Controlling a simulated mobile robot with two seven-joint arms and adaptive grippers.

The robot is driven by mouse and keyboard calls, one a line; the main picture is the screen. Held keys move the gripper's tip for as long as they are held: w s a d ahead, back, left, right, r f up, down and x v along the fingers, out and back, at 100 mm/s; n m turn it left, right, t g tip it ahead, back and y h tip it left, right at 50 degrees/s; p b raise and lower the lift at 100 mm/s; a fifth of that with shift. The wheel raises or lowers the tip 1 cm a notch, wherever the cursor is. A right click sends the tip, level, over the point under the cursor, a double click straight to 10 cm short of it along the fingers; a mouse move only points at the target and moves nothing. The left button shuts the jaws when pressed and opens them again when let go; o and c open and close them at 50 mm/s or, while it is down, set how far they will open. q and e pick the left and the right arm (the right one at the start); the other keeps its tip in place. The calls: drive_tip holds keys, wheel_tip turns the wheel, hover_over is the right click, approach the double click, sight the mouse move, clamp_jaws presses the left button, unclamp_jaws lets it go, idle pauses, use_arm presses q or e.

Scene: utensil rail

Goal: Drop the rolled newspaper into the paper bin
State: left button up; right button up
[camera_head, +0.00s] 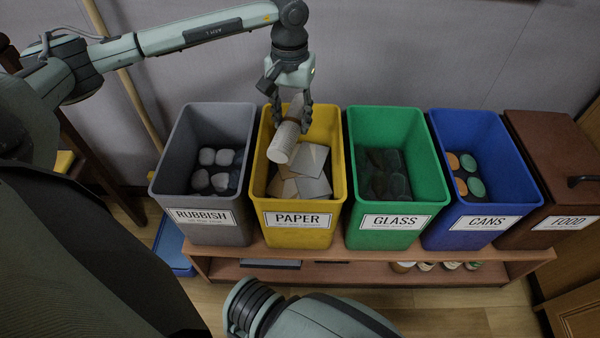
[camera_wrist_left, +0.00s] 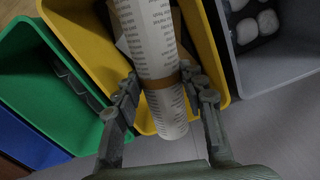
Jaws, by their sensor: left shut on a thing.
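The rolled newspaper (camera_head: 284,141) is a pale printed roll with a brown band. My left gripper (camera_head: 291,113) is shut on it and holds it tilted over the opening of the yellow paper bin (camera_head: 303,218). In the left wrist view the newspaper (camera_wrist_left: 150,40) runs up between the fingers of my left gripper (camera_wrist_left: 165,92), with the yellow bin (camera_wrist_left: 203,45) around and behind it. Flat paper pieces (camera_head: 310,160) lie inside the bin. Whether the roll's lower end is below the rim is hard to tell. My right gripper is not in view.
The grey rubbish bin (camera_head: 210,118) stands left of the paper bin. The green glass bin (camera_head: 390,118), blue cans bin (camera_head: 470,122) and brown food bin (camera_head: 550,130) stand to its right. All are on a wooden bench (camera_head: 380,255). A wall is close behind.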

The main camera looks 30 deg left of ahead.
use_arm(q)
drive_tip(key=o, duration=1.3)
wheel_tip(320, 180, up, 12)
